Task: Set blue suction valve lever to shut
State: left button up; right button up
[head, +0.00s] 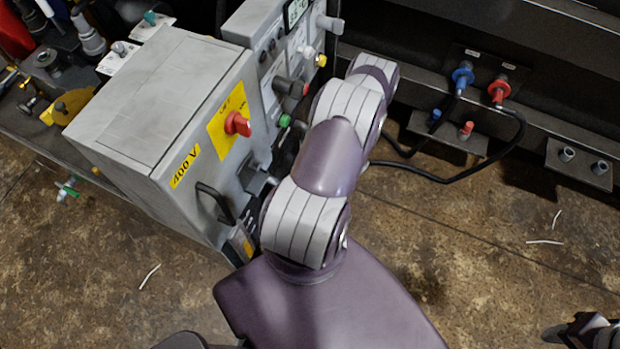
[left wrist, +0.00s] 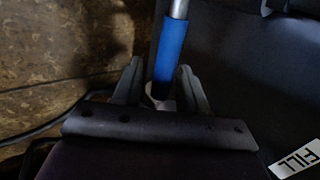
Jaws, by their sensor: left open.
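The blue-sleeved lever (left wrist: 172,50) with a bare metal shaft shows in the left wrist view, running down from the top middle. My left gripper (left wrist: 158,82) is open, with one finger on each side of the lever's lower end; I cannot tell whether either finger touches it. In the head view my left arm reaches up and away, and its gripper and the lever are hidden. A dark part at the bottom right corner of the head view looks like my right gripper (head: 588,333); its fingers cannot be made out clearly.
A grey 400 V cabinet (head: 150,95) with a red switch (head: 237,124) stands close left of my arm. Blue (head: 463,78) and red (head: 499,91) hose couplings with black hoses lie to the right. A FILL label (left wrist: 298,158) shows at the wrist view's lower right. The brown floor is mostly clear.

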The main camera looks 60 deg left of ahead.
pick_arm(q)
jog(key=p+v, duration=0.4)
jog(key=v, duration=0.8)
jog(key=shift+r, duration=0.25)
jog(key=shift+d, duration=0.1)
